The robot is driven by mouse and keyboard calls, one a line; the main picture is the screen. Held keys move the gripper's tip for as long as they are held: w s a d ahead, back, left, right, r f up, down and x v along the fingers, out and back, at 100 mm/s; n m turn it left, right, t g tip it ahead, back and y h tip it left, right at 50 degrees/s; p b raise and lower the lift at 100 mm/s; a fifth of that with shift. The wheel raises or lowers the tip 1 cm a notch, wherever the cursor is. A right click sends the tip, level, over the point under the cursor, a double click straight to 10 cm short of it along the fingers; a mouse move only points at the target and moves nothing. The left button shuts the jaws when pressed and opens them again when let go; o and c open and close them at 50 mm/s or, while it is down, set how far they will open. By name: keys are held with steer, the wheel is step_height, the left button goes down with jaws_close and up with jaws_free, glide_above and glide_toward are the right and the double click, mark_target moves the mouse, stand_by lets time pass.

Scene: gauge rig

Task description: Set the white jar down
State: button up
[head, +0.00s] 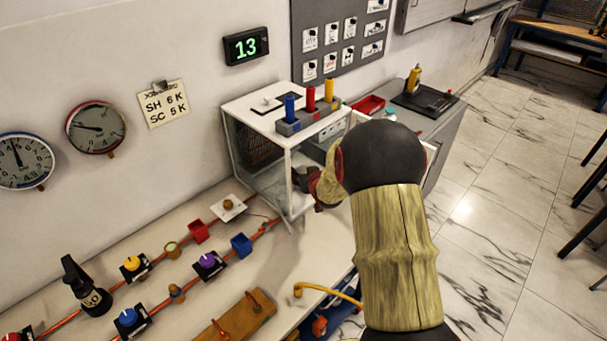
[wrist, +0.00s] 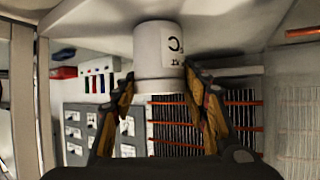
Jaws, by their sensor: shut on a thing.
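The white jar (wrist: 155,50) shows at the top middle of the wrist view, with part of a dark-lettered label on its right side. My gripper (wrist: 160,75) is shut on the jar, one finger on each side. The jar's far end is close to a pale flat surface; I cannot tell whether it touches. In the head view my gripper (head: 325,187) is at the right side of a clear-walled, white-topped case (head: 246,103), partly hidden by my arm. The jar is not visible in the head view.
A block with blue, red and yellow pegs (head: 308,120) stands on the case top. Outside it, a white plate (head: 229,207), a red box (head: 198,231) and a blue box (head: 241,244) lie on the bench. A dark grille (wrist: 240,115) shows behind the gripper.

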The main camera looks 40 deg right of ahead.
steer(key=o, duration=1.3)
steer(key=shift+f, duration=0.1)
steer(key=shift+o, duration=0.2)
steer(key=shift+s+r, duration=0.25)
steer(key=shift+r, duration=0.1)
steer(key=p+v, duration=0.3)
steer(key=v, duration=0.8)
steer(key=shift+s, duration=0.2)
steer(key=shift+a, duration=0.1)
